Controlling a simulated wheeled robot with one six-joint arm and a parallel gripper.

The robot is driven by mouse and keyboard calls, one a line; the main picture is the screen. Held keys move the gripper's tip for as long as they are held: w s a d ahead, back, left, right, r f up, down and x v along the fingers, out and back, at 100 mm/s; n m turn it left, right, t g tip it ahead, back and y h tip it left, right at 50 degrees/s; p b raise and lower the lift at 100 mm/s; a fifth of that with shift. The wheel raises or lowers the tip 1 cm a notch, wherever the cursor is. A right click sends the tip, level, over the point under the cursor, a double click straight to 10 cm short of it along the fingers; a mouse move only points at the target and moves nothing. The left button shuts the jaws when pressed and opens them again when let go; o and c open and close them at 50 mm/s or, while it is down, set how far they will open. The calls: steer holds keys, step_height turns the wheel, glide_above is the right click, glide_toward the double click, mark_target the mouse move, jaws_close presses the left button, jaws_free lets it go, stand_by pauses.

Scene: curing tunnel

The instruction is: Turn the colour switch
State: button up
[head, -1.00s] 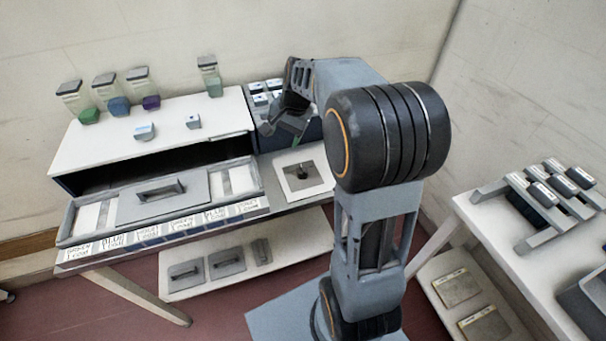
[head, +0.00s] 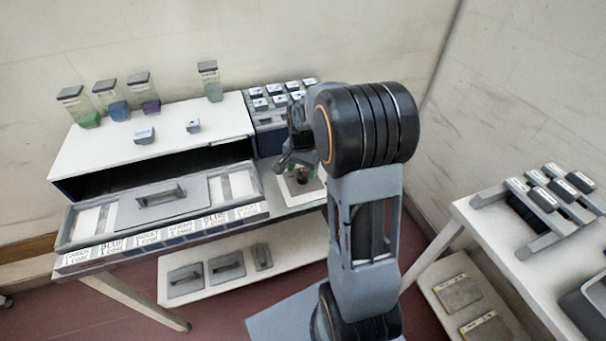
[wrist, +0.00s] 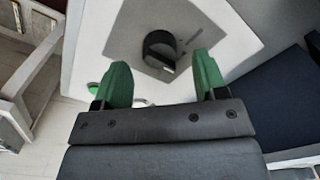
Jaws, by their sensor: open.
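I cannot tell the exact gap. In the head view my gripper (head: 292,160) is partly hidden by my own arm.
A grey tray with a handled lid (head: 160,198) lies left of the switch plate. A rack of labelled blocks (head: 272,103) stands behind it. Jars with coloured contents (head: 117,98) stand on the white housing (head: 90,150). A side table (head: 500,240) is at the right.

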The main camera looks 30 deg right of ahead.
steer(key=shift+f, duration=1.35)
steer(key=c, duration=0.9)
